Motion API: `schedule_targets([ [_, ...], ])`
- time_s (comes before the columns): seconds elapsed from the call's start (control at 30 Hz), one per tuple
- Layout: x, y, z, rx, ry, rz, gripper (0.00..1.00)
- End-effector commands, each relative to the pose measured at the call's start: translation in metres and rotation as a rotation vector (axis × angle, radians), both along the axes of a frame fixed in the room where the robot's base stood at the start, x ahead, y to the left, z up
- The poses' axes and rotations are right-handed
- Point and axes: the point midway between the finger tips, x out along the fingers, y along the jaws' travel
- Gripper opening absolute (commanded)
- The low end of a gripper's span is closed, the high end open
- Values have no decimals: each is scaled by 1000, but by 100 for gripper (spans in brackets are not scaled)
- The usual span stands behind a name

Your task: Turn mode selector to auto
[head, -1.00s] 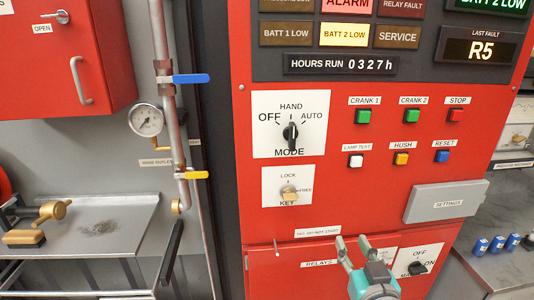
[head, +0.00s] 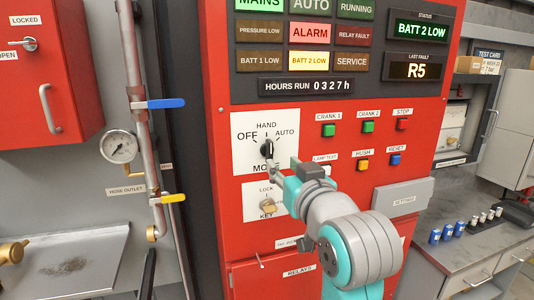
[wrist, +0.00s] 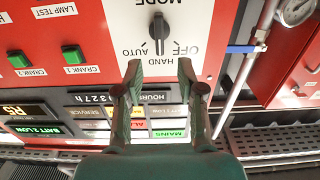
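The black mode selector knob (head: 267,150) sits on a white plate on the red panel, under the labels OFF, HAND and AUTO. In the wrist view the picture is upside down, and the knob (wrist: 159,30) lies upright in line with HAND. My gripper (head: 283,166) is just below and right of the knob in the head view, partly covering the word MODE. In the wrist view my gripper (wrist: 160,68) is open, with its two fingers apart and nothing between them. The knob shows beyond the fingertips, apart from them.
A key switch (head: 267,205) is below the selector. Crank, stop, hush and reset buttons (head: 363,165) are to the right, with the lamp test button partly hidden by my arm. A pipe with a blue-handled valve (head: 165,103) and a gauge (head: 119,146) stands left.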

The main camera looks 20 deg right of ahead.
Motion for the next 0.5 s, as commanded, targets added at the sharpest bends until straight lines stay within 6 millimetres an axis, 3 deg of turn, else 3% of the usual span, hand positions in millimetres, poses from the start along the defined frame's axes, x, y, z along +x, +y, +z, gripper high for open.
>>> schedule_targets([
  [0.3, 56, 0, 0, 0, 1, 0, 39],
  [0.5, 81, 0, -1, 0, 1, 0, 39],
])
